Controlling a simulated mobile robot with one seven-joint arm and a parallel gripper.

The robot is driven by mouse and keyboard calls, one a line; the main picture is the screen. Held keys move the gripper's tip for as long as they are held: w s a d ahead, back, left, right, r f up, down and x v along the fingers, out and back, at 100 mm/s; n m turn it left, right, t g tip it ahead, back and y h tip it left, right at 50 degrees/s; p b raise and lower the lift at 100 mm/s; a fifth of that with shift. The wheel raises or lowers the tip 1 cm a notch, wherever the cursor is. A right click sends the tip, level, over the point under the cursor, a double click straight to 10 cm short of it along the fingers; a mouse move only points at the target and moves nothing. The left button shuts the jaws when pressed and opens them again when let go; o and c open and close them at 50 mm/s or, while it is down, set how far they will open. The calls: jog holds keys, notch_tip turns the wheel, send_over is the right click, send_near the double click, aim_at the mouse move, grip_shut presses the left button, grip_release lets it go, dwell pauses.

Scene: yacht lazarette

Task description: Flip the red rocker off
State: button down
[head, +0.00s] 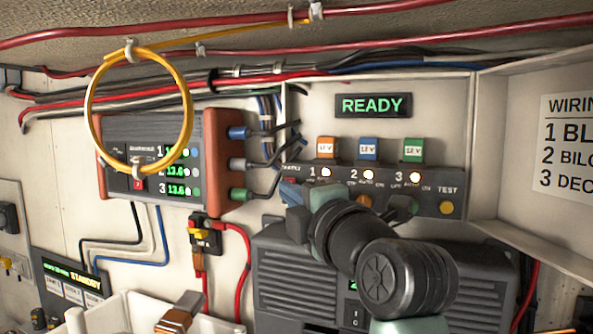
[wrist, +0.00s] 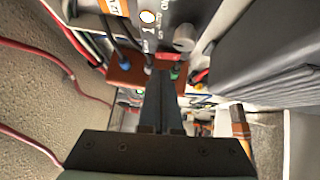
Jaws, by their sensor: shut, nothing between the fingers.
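A small red rocker (head: 291,181) sits at the left end of the dark switch panel (head: 343,184), under a small label. In the wrist view the red rocker (wrist: 168,57) shows just beyond the fingertips. My gripper (head: 287,190) is shut and empty, its tips close to the rocker and partly covering it in the head view. In the wrist view the gripper (wrist: 164,78) points towards the panel's end. I cannot tell whether the tips touch the rocker, nor which way it is tilted.
The panel has lamps 1, 2 and 3 lit and a yellow TEST button (head: 446,207). A READY display (head: 373,105) is above. A charger unit (head: 213,150) with cables stands left. A yellow cable loop (head: 92,120) hangs in front of it. A grey ribbed box (head: 275,285) is below.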

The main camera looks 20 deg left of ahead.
jog(key=shift+w+r, duration=0.15)
jog(key=shift+w, duration=0.6)
jog(key=shift+w+d+r+p, duration=0.1)
jog(key=shift+w+r+p, duration=0.05)
jog(key=shift+p, duration=0.2)
